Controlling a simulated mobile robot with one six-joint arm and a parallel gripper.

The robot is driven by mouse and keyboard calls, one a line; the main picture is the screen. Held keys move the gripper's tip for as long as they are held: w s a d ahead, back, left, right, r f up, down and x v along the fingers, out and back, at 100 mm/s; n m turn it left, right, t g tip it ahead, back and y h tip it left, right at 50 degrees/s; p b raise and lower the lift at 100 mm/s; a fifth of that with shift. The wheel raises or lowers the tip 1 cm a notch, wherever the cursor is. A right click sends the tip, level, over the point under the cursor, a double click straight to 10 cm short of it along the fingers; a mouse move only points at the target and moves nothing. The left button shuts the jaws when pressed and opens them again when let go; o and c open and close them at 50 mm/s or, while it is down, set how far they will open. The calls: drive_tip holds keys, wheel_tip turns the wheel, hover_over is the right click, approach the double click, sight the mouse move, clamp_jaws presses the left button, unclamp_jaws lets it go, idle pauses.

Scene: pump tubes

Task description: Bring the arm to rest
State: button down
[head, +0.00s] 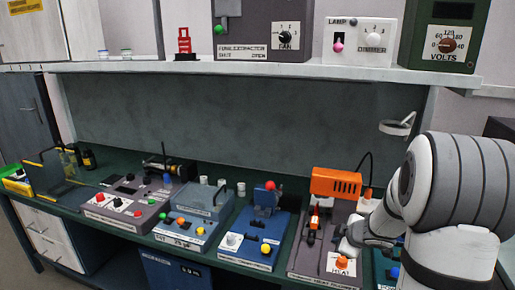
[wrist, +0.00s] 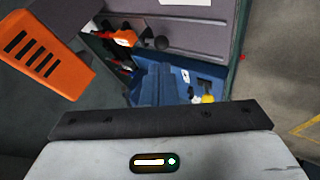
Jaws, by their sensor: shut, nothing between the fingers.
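My arm reaches in from the right of the head view, over the right end of the bench. My gripper (head: 350,243) is beside the grey unit labelled HEAT (head: 318,268). It is shut and empty, and its fingertips are small and partly hard to make out in the head view. In the wrist view the dark edge and pale housing of my wrist fill the bottom. An orange slotted housing (wrist: 45,52) shows at the upper left there, and a blue unit (wrist: 185,80) lies beyond the wrist.
An orange heater head (head: 335,182) stands close to my arm, with a small orange part (head: 313,222) below it. A blue unit with a red ball (head: 258,225) is to the left. A shelf (head: 250,67) with control boxes runs above, and a round lamp ring (head: 397,127) hangs near my arm.

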drive_tip(key=s+r+m+h, duration=0.6)
drive_tip(key=s+r+m, duration=0.2)
drive_tip(key=r, duration=0.3)
drive_tip(key=s+a+m+g+y, duration=0.2)
drive_tip(key=s+a, duration=0.4)
drive_tip(key=s, duration=0.3)
drive_tip(key=s+a+m+g+y, duration=0.2)
drive_tip(key=s+a, duration=0.4)
drive_tip(key=s, duration=0.4)
drive_tip(key=shift+a+f+m+g, duration=0.3)
drive_tip(key=shift+m+g, duration=0.1)
drive_tip(key=shift+g, duration=0.3)
